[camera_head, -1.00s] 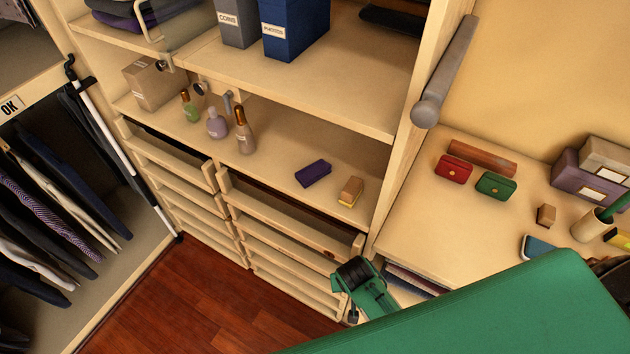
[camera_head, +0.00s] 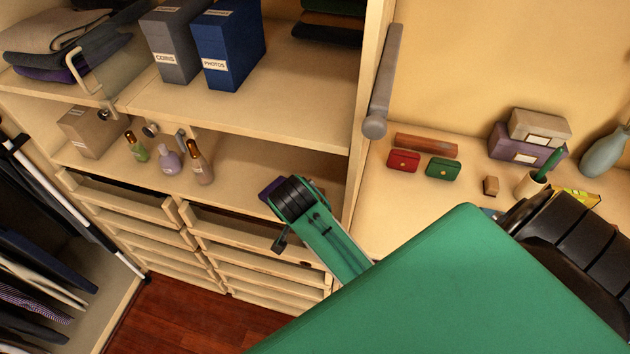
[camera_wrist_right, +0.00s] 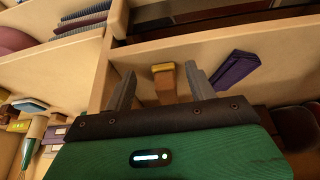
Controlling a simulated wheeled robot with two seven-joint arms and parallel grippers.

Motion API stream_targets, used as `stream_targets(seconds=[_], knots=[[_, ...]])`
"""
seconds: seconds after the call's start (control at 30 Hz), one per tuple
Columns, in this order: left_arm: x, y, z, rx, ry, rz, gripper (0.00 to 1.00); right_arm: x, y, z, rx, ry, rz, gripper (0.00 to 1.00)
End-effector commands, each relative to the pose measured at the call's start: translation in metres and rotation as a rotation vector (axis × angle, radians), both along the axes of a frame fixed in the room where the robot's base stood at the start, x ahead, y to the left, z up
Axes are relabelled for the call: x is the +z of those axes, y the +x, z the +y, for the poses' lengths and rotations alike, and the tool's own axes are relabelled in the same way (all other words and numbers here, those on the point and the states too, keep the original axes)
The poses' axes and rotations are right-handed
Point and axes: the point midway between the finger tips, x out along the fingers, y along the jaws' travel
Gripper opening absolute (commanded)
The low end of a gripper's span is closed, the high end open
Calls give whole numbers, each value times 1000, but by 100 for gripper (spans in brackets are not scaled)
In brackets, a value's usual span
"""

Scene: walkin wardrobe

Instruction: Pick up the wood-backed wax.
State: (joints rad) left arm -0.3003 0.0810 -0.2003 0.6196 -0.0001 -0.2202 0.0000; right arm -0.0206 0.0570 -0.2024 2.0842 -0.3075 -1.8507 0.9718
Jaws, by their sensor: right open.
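The wood-backed wax (camera_wrist_right: 165,85) is a small brown block with a yellow layer. In the right wrist view it stands out between the two fingers of my right gripper (camera_wrist_right: 160,90), which is open. I cannot tell whether the fingertips reach past its sides; no contact shows. In the head view the wax is hidden behind my right arm, whose black wrist is over the shelf above the drawers. My left gripper is not in view.
A purple case (camera_wrist_right: 235,70) lies close beside the wax; its edge also shows in the head view (camera_head: 269,190). Several bottles (camera_head: 168,158) stand farther left on the shelf. Drawers (camera_head: 250,240) below are partly open. A vertical panel (camera_head: 362,140) separates the shelf from the desk.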

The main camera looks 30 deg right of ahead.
Motion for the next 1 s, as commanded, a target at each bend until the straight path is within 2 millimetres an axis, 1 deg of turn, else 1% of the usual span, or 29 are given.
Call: stream_targets(seconds=[0.03,0.1,0.27,0.37,0.53,0.57,0.63,0.8,1.0], knots=[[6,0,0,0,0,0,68,3,6,-7,-1,-2,1,56],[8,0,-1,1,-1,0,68,2,11,-14,1,-1,1,56],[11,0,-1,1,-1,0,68,1,18,-22,2,-1,-1,56],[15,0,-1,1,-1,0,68,2,24,-30,1,-1,1,56],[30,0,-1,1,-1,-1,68,4,46,-56,0,-2,1,56],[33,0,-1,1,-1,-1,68,2,48,-59,1,-1,3,56],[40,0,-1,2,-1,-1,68,-9,48,-60,2,-1,7,56],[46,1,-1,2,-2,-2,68,-24,52,-63,2,0,3,56],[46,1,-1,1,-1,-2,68,-29,53,-63,2,1,1,56]])
